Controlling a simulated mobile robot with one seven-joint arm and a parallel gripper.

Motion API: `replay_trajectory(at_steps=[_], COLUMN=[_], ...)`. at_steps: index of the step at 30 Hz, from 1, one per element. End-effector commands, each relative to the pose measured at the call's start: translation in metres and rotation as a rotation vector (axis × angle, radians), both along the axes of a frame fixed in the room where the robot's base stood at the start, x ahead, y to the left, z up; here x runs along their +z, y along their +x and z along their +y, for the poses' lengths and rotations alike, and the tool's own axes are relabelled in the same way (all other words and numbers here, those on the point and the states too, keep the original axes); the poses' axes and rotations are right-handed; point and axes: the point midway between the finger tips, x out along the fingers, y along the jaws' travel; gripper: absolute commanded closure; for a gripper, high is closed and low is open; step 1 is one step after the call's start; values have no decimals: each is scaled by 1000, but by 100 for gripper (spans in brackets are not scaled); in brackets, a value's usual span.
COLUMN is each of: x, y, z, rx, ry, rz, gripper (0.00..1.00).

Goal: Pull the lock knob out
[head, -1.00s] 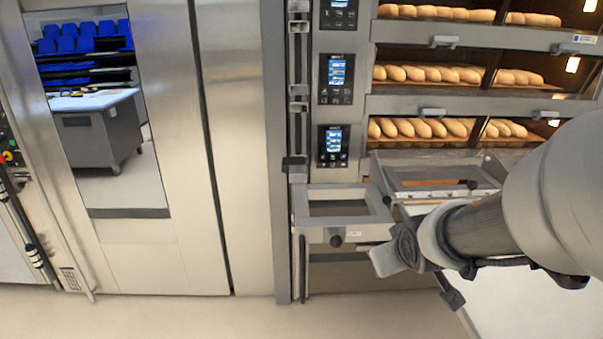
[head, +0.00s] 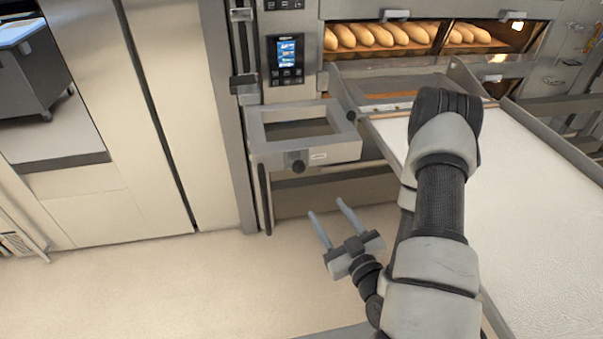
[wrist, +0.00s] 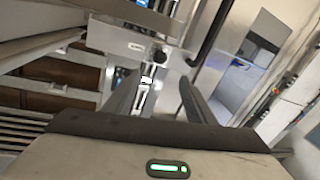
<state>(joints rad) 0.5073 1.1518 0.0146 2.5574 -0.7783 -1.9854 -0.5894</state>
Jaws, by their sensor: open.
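A round black knob (head: 298,166), which looks like the lock knob, sits on the front face of a grey metal frame (head: 345,150) below the oven's lowest control screen. The knob also shows in the wrist view (wrist: 160,57), just beyond the fingertips. A second dark knob (head: 351,115) sits at the frame's right side; I cannot tell its role. My gripper (head: 326,206) is open and empty, in front of and below the frame, its two fingers pointing towards it. In the wrist view the fingers (wrist: 166,82) are apart, with a gap between them and the knob.
A loader with a white belt (head: 540,210) stands at the right, partly behind my arm. Bread loaves (head: 390,37) lie in the oven deck above. A tall steel door panel (head: 165,110) stands at the left. The floor (head: 150,285) in front of it is clear.

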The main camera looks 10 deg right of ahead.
Motion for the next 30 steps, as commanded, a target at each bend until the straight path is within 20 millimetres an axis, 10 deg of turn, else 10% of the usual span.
replay_trajectory(at_steps=[30], x=[-7], y=[93], z=[19], rx=[4], ry=[-1], rz=[-10], gripper=[50])
